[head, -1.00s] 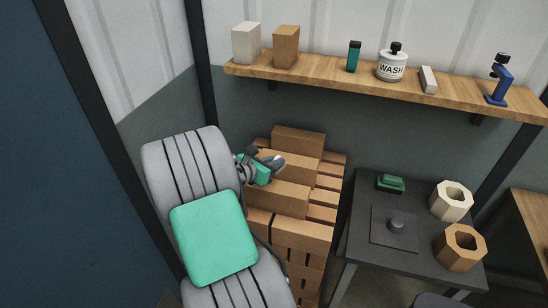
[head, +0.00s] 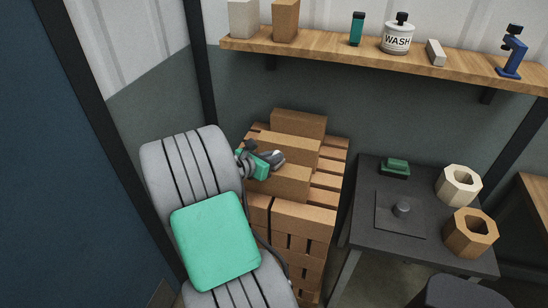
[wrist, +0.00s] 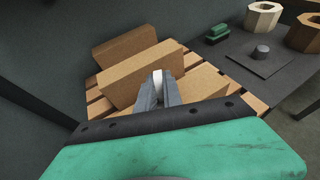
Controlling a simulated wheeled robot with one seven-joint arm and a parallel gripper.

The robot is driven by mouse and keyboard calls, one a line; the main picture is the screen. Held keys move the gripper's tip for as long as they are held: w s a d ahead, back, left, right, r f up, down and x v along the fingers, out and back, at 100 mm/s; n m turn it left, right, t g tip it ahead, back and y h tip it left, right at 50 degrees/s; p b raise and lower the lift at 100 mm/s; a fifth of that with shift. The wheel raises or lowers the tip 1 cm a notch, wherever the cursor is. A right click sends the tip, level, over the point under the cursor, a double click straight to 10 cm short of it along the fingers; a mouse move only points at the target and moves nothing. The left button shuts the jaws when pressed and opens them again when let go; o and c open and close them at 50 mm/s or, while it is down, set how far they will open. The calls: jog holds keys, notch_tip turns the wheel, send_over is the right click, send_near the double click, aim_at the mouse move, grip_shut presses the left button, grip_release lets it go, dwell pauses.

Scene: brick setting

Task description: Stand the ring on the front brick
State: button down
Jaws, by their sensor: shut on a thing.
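Three brown bricks stand in a row on a slatted wooden stack: the back brick (head: 299,123), the middle brick (head: 292,148) and the front brick (head: 283,184). They also show in the wrist view, with the front brick (wrist: 195,88) nearest. My gripper (head: 274,159) is shut on a small pale thing (wrist: 158,78), seen edge-on between the fingers, probably the ring. Its round shape is hidden. In the head view the gripper overlaps the front and middle bricks. I cannot tell whether the held thing touches a brick.
A dark table (head: 363,235) on the right holds a green block (head: 395,168), a plate with a knob (head: 402,207), a cream hexagonal ring (head: 459,185) and a brown one (head: 455,240). A wooden shelf (head: 330,57) with several items runs along the back wall.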

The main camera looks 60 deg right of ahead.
jog(key=shift+f, duration=0.6)
jog(key=c, duration=1.4)
grip_release()
jog(key=shift+a, duration=0.1)
